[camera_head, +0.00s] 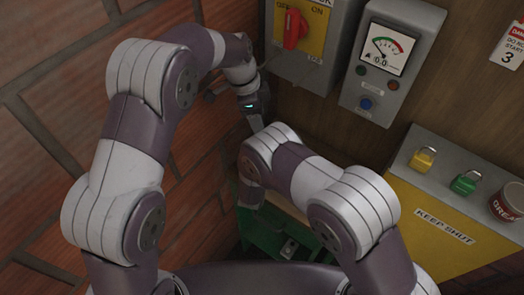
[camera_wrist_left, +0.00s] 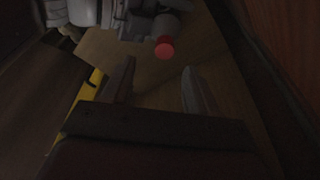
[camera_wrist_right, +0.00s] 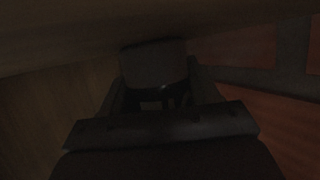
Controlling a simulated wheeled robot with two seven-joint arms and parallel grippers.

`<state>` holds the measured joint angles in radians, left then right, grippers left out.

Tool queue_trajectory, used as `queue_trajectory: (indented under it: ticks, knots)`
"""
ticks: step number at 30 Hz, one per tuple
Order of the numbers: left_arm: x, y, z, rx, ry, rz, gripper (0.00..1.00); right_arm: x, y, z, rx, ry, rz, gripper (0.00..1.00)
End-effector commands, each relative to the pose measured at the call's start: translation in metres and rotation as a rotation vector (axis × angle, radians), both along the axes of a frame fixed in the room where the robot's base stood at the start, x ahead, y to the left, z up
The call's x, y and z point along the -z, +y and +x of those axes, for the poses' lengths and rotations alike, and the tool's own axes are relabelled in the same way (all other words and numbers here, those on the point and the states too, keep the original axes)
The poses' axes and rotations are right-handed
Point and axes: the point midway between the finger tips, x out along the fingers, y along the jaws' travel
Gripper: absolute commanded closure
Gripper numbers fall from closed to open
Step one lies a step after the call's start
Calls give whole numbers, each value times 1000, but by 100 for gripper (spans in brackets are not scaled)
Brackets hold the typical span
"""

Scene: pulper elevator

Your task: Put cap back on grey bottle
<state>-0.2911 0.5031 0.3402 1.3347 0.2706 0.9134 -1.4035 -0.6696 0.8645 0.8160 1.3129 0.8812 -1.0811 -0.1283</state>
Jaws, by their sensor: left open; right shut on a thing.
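My left gripper (camera_head: 257,116) points downward below the switch box; its two fingers stand apart with nothing between them in the left wrist view (camera_wrist_left: 158,74). My right gripper (camera_wrist_right: 155,92) is shut on a dark rounded object (camera_wrist_right: 153,62); the view is too dark to tell whether this is the grey bottle or its cap. In the head view my right gripper is not clearly visible. A red round end (camera_wrist_left: 165,48) shows beyond the left fingertips, beside pale grey parts; I cannot tell what it belongs to.
The switch box with a red handle (camera_head: 292,29) and a gauge box (camera_head: 363,92) hang on the wood wall. A yellow cabinet (camera_head: 419,215) carries a yellow padlock (camera_head: 422,160), a green padlock (camera_head: 465,183) and a red tin (camera_head: 509,202). A green bench (camera_head: 262,238) stands low; brick lies left.

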Motion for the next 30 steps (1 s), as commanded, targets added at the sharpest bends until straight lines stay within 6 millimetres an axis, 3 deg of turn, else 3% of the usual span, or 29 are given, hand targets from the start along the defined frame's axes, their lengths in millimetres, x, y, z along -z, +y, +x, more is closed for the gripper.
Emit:
queue_trajectory:
  ticks: [9, 15, 21, 30]
  knots:
    - [-39, -5, -21, -873, -10, 77, 42, 1, 0, 0, 0, 2, -1, 100]
    - [-59, -8, -30, -1318, -37, 11, 42, 1, 0, 0, 0, 2, -1, 100]
    - [-66, -10, -33, -1485, -43, -31, 42, 1, 0, 0, 0, 1, -1, 100]
    - [-66, -9, -32, -1496, -41, -32, 42, 1, 0, 0, 0, 1, -1, 100]
